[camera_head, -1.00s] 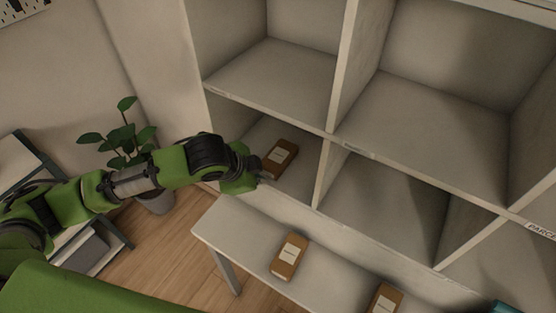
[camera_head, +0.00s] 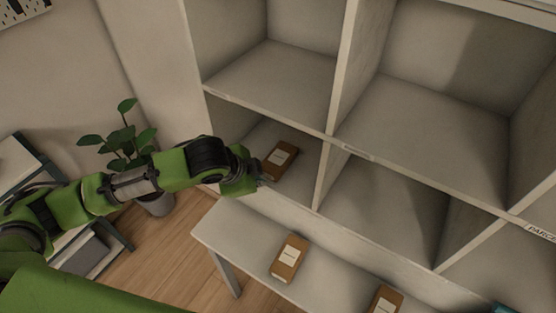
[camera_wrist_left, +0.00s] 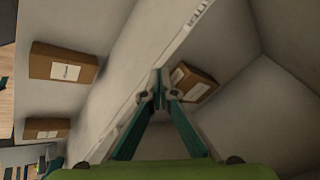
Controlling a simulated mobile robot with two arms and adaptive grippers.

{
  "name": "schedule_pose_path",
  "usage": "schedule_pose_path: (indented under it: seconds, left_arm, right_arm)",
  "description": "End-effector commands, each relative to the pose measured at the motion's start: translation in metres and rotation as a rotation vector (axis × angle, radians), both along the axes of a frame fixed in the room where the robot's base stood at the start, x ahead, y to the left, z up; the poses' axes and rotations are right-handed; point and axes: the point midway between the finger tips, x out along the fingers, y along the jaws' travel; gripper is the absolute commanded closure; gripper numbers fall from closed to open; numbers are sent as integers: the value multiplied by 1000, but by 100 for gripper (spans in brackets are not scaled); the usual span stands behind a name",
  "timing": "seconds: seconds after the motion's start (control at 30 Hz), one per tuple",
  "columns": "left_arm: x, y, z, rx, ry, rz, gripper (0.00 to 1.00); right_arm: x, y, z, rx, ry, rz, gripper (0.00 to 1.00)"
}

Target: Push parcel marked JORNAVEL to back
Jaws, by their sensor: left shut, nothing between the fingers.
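A brown box parcel with a pale label (camera_head: 281,159) lies in the lower left compartment of the shelf. Its label is too small to read. My left gripper (camera_head: 265,179) is shut and empty at the front of that compartment, close to the parcel's near end. In the left wrist view its fingertips (camera_wrist_left: 158,82) meet just beside the parcel (camera_wrist_left: 201,86); I cannot tell whether they touch it. My right gripper is not in view.
Two similar parcels lie on the white bench below, one nearer the middle (camera_head: 289,259) and one farther right (camera_head: 386,301). Compartment walls and a shelf board (camera_head: 268,112) frame the opening. A potted plant (camera_head: 122,140) stands left of the shelf.

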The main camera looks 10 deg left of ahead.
Motion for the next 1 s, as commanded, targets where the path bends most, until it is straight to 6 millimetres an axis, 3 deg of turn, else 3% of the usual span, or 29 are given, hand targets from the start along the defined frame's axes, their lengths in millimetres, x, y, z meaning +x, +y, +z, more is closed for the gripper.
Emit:
schedule_pose_path:
  seconds: [1.0]
  left_arm:
    - [11,-4,0,0,0,0,100]
  right_arm:
    - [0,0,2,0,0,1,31]
